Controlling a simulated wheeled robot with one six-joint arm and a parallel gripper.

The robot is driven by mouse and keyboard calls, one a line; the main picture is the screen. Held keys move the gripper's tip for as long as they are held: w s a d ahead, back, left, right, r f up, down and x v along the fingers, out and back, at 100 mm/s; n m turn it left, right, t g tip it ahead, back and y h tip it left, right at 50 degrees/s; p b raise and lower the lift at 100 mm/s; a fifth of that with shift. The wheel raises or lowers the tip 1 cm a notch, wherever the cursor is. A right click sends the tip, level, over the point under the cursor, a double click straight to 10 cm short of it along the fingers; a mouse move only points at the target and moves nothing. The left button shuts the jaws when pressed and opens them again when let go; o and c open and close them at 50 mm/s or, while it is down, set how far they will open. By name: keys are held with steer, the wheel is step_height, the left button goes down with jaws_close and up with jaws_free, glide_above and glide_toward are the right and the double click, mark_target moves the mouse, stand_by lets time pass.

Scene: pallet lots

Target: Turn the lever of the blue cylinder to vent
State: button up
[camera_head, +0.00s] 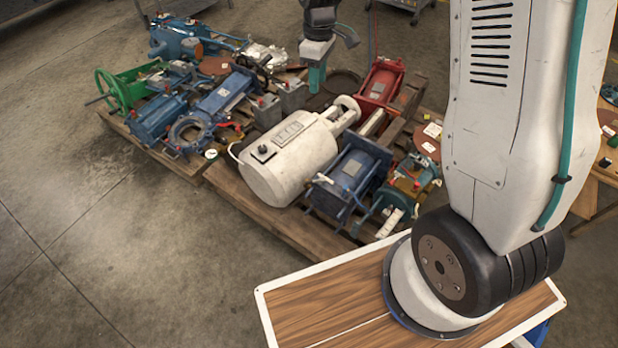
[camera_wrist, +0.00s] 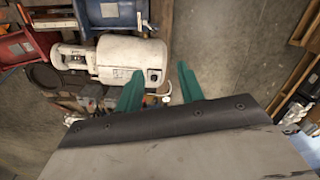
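Several blue cylinder-like units lie on the pallets, and I cannot tell which one the task means. In the head view one (camera_head: 157,118) is at the left and a ribbed one (camera_head: 350,178) is right of the white tank. A long blue one with a round flange (camera_head: 225,92) lies between. A small red handle (camera_head: 229,126) shows near that flange; I cannot tell whether it is the lever. In the wrist view a blue body (camera_wrist: 112,10) shows at the top. My gripper (camera_wrist: 160,68) hangs above the pallets, its teal fingers apart and empty; it also shows in the head view (camera_head: 316,78).
A large white tank (camera_head: 290,160) lies mid-pallet, below and in front of my gripper; it also shows in the wrist view (camera_wrist: 125,58). A red cylinder (camera_head: 382,82) and a green handwheel (camera_head: 108,92) stand around. The concrete floor (camera_head: 90,210) at left is clear.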

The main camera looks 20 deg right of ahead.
steer(key=w+f+n+g, duration=0.1)
steer(key=w+f+n, duration=0.15)
steer(key=f, duration=0.75)
steer(key=w+f+n, duration=0.1)
steer(key=w+f, duration=0.2)
steer(key=f, duration=0.7)
steer(key=n, duration=0.3)
glide_toward(310, 181)
steer(key=shift+n+g, duration=0.25)
steer(key=shift+g, duration=0.05)
steer(key=x, duration=0.8)
steer(key=shift+w+f, duration=0.25)
steer(key=shift+w, duration=0.1)
steer(key=shift+c, duration=0.4)
jaws_close()
